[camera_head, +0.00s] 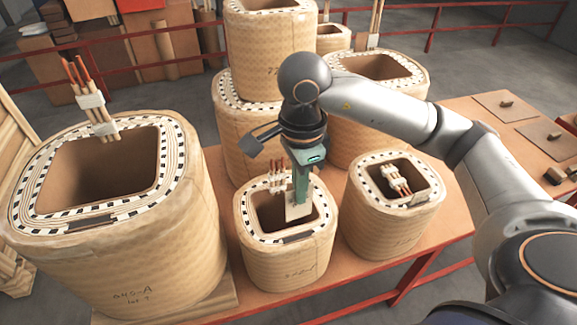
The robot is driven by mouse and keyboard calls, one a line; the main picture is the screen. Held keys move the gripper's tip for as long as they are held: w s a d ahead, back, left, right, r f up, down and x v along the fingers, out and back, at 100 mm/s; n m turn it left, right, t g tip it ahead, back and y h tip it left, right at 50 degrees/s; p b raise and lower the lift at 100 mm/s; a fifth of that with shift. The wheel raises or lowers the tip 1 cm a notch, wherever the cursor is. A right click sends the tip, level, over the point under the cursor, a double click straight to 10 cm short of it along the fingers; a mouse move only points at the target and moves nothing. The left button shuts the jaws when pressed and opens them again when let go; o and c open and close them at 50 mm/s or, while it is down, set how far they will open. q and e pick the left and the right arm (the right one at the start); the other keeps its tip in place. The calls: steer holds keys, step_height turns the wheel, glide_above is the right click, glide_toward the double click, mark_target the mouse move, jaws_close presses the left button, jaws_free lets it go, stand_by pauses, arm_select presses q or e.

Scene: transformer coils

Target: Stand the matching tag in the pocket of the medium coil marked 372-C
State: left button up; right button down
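My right gripper (300,190), with green fingers, points down over the opening of the middle front coil (285,265). It is shut on a pale flat tag (298,213), which hangs upright in or just above that opening. The coil is wrapped in tan paper, with a black-and-white rim and a bundle of leads at its back edge. Handwriting on its front is too small to read surely. I cannot tell whether the tag touches the coil. The tag's face and any marking on it cannot be read. My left gripper is not in view.
A large coil (150,255) marked 045-A stands left; a smaller coil (395,225) stands close on the right. More coils (240,135) are stacked behind. Flat boards with small knobs (503,107) lie at the table's right. A red railing (435,30) runs behind.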

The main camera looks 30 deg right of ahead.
mark_target(298, 210)
steer(key=shift+m, duration=0.4)
steer(key=shift+w+f+b, duration=0.15)
steer(key=shift+f+b, duration=2.4)
steer(key=shift+f, duration=0.95)
step_height(298, 210, down, 4)
steer(key=b, duration=0.4)
steer(key=shift+f, duration=0.2)
steer(key=c, duration=1)
jaws_free()
